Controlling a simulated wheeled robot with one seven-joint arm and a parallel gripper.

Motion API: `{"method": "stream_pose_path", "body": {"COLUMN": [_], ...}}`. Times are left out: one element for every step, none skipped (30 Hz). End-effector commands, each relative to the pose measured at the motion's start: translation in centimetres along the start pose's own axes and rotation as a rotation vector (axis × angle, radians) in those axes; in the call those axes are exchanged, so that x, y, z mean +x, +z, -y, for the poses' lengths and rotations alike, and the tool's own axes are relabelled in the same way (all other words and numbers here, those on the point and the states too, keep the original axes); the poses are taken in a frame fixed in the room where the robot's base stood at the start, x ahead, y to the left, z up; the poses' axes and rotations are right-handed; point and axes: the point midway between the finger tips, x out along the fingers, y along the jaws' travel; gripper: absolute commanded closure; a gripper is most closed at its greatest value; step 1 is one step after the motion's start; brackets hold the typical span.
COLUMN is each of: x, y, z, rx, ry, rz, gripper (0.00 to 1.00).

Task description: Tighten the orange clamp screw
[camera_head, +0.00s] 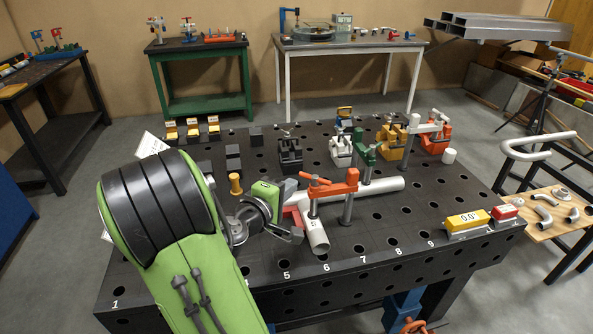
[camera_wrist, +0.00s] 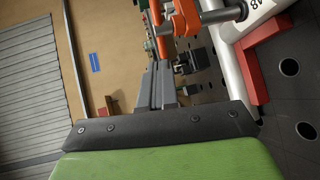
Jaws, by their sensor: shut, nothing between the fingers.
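The orange clamp (camera_head: 340,186) stands on a grey post on the black perforated table, with its arm over the white pipe (camera_head: 376,190). Its screw (camera_head: 313,203) hangs from the left end of the arm, above a labelled pipe branch. Orange clamp parts (camera_wrist: 186,16) also show at the top of the wrist view, beyond the fingertips. My gripper (camera_head: 297,235) is low over the table, left of the pipe branch. In the wrist view its grey fingers (camera_wrist: 156,84) are together and empty, apart from the screw. Whether the screw presses on the pipe is unclear.
A yellow gauge (camera_head: 467,220) sits at the right edge. The table front from holes 6 to 9 is clear.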

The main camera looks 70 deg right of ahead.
Motion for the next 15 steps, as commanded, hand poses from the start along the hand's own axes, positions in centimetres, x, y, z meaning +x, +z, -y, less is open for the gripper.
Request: {"method": "stream_pose_path", "body": {"x": [1.2,1.8,2.5,3.1,3.5,4.0,4.3,4.5,4.8,4.9,5.0,5.0,5.0,5.0,5.0], "y": [0.2,0.2,0.2,0.2,0.2,0.1,0.1,0.1,0.1,0.0,0.0,0.0,0.0,0.0,0.0], "z": [0.2,0.3,0.3,0.3,0.3,0.3,0.4,0.4,0.4,0.4,0.4,0.4,0.4,0.4,0.4], "rx": [0.003,0.004,0.002,0.003,0.002,0.003,0.001,0.001,0.002,0.002,0.002,0.001,0.001,0.001,0.001], "ry": [0.001,0.0,0.0,0.0,0.001,0.0,-0.001,0.0,0.0,0.0,0.0,0.0,-0.001,0.0,-0.001], "rz": [0.008,0.007,0.007,0.006,0.005,0.004,0.003,0.003,0.002,0.001,0.0,-0.001,-0.001,-0.001,-0.001], "gripper": [1.0,1.0,1.0,1.0,1.0,1.0,1.0,1.0,1.0,1.0,1.0,1.0,1.0,1.0,1.0]}}
